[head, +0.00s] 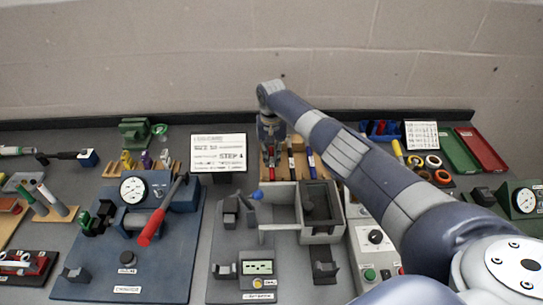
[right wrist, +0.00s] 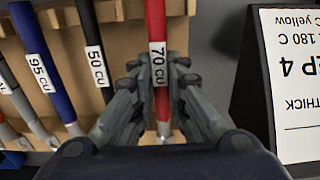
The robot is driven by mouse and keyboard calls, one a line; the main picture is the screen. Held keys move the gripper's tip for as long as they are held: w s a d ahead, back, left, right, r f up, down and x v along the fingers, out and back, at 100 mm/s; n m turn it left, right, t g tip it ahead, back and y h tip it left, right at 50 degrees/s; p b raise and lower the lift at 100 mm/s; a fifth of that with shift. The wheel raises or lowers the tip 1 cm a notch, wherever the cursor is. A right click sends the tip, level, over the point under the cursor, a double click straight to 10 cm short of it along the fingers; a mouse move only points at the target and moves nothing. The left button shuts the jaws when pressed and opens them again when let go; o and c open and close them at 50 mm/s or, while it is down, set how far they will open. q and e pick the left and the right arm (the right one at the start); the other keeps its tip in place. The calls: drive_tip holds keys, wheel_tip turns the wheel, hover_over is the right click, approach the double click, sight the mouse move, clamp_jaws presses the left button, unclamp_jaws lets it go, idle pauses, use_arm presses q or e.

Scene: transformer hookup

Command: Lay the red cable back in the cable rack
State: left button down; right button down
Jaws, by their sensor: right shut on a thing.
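The red cable (head: 271,163) stands at the left end of the wooden cable rack (head: 299,157). In the right wrist view the red cable (right wrist: 156,22) carries a white label reading 70 CU. My right gripper (head: 270,137) reaches down over the rack's left end. In the right wrist view its fingers (right wrist: 158,80) are shut on the red cable around the label. The rack's board (right wrist: 118,30) is right behind the cable; I cannot tell whether the cable rests in its slot. My left gripper is in neither view.
A black cable (right wrist: 91,35) marked 50 CU and a blue cable (right wrist: 42,60) marked 95 CU sit in the rack beside the red one. A white step sign (head: 218,152) stands close left of the rack. A grey open box (head: 320,205) is in front.

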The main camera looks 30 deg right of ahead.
drive_tip(key=shift+f, duration=0.2)
drive_tip(key=c, duration=1.5)
unclamp_jaws()
drive_tip(key=shift+r, duration=0.1)
wheel_tip(320, 180, up, 4)
drive_tip(key=p, duration=0.4)
drive_tip(key=shift+r+p, duration=0.25)
drive_tip(key=shift+p, duration=0.05)
drive_tip(key=shift+r+p, duration=0.75)
drive_tip(key=shift+r, duration=0.45)
